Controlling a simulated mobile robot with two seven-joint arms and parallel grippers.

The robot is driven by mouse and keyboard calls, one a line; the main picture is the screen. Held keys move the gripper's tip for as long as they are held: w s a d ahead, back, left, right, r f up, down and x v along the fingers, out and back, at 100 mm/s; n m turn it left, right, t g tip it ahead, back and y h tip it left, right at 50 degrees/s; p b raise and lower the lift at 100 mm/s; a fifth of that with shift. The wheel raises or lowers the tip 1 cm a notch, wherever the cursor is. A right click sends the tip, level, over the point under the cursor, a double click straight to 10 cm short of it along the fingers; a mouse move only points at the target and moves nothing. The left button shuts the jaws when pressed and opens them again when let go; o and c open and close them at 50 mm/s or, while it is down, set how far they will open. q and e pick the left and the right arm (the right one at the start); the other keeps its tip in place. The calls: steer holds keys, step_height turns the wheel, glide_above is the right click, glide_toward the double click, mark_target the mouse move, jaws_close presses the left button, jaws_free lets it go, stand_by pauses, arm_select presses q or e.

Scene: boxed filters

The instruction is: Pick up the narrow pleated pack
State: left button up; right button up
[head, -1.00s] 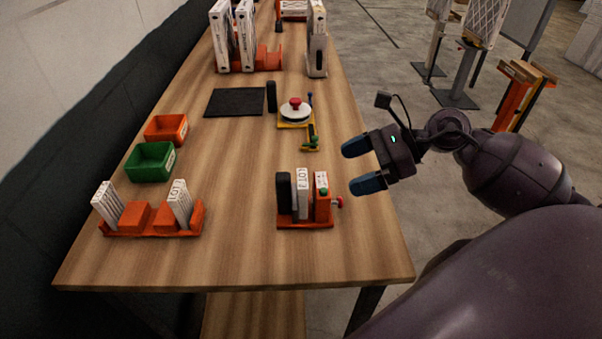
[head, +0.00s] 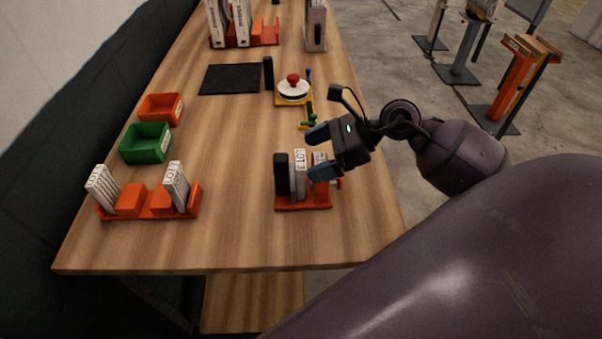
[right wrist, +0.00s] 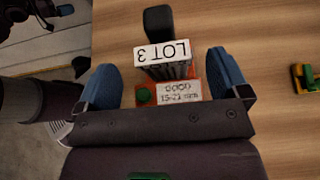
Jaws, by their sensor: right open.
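A white pleated pack labelled LOT 3 (head: 299,174) stands upright in an orange fixture (head: 303,206) near the table's right front, beside a black upright block (head: 281,174). The pack's label and dark pleats also show in the right wrist view (right wrist: 163,54). My right gripper (head: 318,151) is open, above and to the right of the fixture. In the right wrist view its two blue fingers (right wrist: 163,78) lie either side of the pack, apart from it. Two more white packs (head: 102,189) (head: 176,186) lean in an orange rack at the left. Which pack is narrowest is hard to tell.
A green bin (head: 146,143) and an orange bin (head: 161,109) stand at the left. A dark mat (head: 231,79) and a round white device with a red knob (head: 293,88) lie beyond the fixture. Tall boxes (head: 229,22) stand at the back. The table's middle is clear.

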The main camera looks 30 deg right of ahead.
steer(key=shift+x, duration=1.5)
steer(key=c, duration=1.3)
steer(key=shift+d, duration=0.1)
steer(key=shift+r, duration=0.1)
steer(key=shift+d+r, duration=0.15)
steer(key=shift+r, duration=0.05)
step_height(320, 180, up, 11)
steer(key=s+d, duration=0.5)
steer(key=d, duration=0.3)
steer(key=s+d+b, duration=0.1)
steer(key=s+d, duration=0.4)
steer(key=d, duration=0.3)
steer(key=shift+s+d, duration=0.2)
steer(key=shift+d, duration=0.2)
